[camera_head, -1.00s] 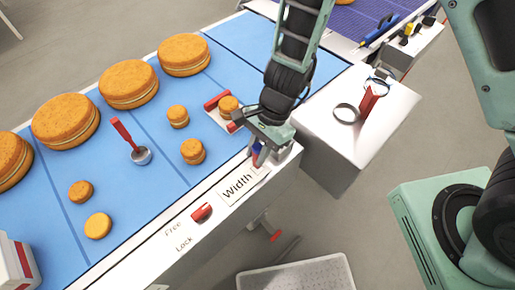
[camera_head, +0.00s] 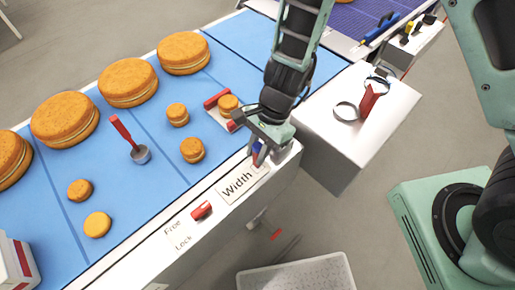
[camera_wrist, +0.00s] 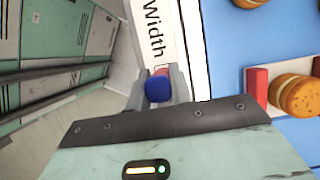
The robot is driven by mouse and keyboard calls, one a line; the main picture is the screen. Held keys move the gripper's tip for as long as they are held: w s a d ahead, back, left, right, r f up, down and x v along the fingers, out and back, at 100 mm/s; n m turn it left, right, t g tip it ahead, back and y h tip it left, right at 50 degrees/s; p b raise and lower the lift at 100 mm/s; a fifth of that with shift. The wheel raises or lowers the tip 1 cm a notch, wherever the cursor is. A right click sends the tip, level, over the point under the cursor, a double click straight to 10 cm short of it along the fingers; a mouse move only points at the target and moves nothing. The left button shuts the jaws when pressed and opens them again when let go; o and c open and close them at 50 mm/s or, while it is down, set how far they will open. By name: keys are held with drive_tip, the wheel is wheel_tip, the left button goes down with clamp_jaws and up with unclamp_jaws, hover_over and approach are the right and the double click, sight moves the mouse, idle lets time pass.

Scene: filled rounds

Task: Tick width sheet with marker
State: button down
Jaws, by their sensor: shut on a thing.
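The Width sheet (camera_head: 238,186) is a white label lying on the pale front rail of the blue belt; it also shows in the wrist view (camera_wrist: 155,30). My gripper (camera_head: 259,157) is at the right end of the sheet, pointing down. In the wrist view my gripper (camera_wrist: 159,88) is shut on the marker (camera_wrist: 157,90), which shows a blue end between the fingers. The marker's tip is hidden, so I cannot tell whether it touches the sheet. No tick mark shows on the visible part of the sheet.
A red lever (camera_head: 202,210) sits on the rail by the Free and Lock labels. Filled rounds (camera_head: 191,150) and a red-handled tool (camera_head: 125,133) are on the blue belt (camera_head: 95,185). A white block with rings (camera_head: 345,112) stands right. A pale crate (camera_head: 300,275) is below.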

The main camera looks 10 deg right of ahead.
drive_tip(key=shift+f+b, duration=0.4)
drive_tip(key=shift+f, duration=0.05)
idle(1.2)
drive_tip(key=shift+r, duration=0.1)
wheel_tip(320, 180, up, 7)
drive_tip(key=p, duration=0.6)
drive_tip(key=shift+w, duration=0.1)
idle(0.6)
